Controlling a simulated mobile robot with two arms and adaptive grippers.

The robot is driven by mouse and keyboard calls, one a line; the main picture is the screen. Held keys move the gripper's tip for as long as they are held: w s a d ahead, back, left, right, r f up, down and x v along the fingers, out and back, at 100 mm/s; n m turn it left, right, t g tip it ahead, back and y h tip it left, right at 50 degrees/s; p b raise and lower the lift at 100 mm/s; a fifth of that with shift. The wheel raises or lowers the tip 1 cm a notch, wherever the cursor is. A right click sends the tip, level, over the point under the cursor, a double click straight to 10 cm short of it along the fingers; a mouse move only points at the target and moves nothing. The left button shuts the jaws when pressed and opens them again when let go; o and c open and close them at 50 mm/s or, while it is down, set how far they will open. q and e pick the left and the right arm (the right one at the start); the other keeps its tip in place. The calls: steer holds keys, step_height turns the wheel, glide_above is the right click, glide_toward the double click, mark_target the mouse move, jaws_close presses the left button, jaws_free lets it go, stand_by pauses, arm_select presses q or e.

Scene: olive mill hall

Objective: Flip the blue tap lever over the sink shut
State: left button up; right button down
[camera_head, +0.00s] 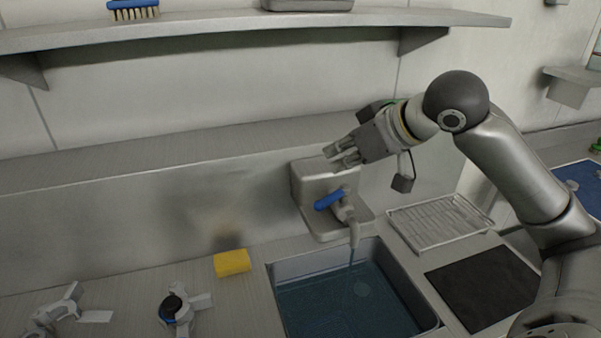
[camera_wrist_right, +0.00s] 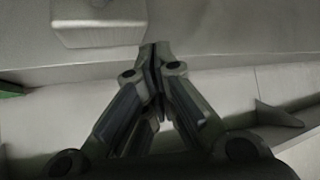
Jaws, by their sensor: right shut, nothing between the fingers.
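The blue tap lever (camera_head: 329,199) sits on a grey tap (camera_head: 344,211) that projects from a metal housing over the sink. The lever points left and slightly down from the tap body. A thin stream falls from the spout into the sink (camera_head: 278,270), which holds bluish water. My right gripper (camera_head: 338,155) is shut and empty. In the picture it is above the lever, near the housing's top edge, apart from the lever. Its closed fingers fill the middle of the right wrist view (camera_wrist_right: 155,52), where the lever does not show.
A yellow sponge (camera_head: 232,262) lies left of the sink. A wire rack (camera_head: 440,222) and a dark mat (camera_head: 484,287) lie to its right. A shelf (camera_head: 240,20) runs above.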

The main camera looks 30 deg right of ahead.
mark_target(333, 198)
steer(key=p+x, duration=0.3)
steer(key=x, duration=0.7)
arm_select(q)
steer(key=shift+s+r, duration=0.15)
steer(key=shift+r, duration=1.1)
arm_select(e)
steer(key=shift+s+d+f, duration=0.1)
steer(key=shift+s+f, duration=0.35)
steer(key=shift+s, duration=0.3)
steer(key=shift+s+d+f, duration=0.15)
steer(key=shift+s+f, duration=0.3)
steer(key=shift+s, duration=0.35)
steer(key=shift+s, duration=0.1)
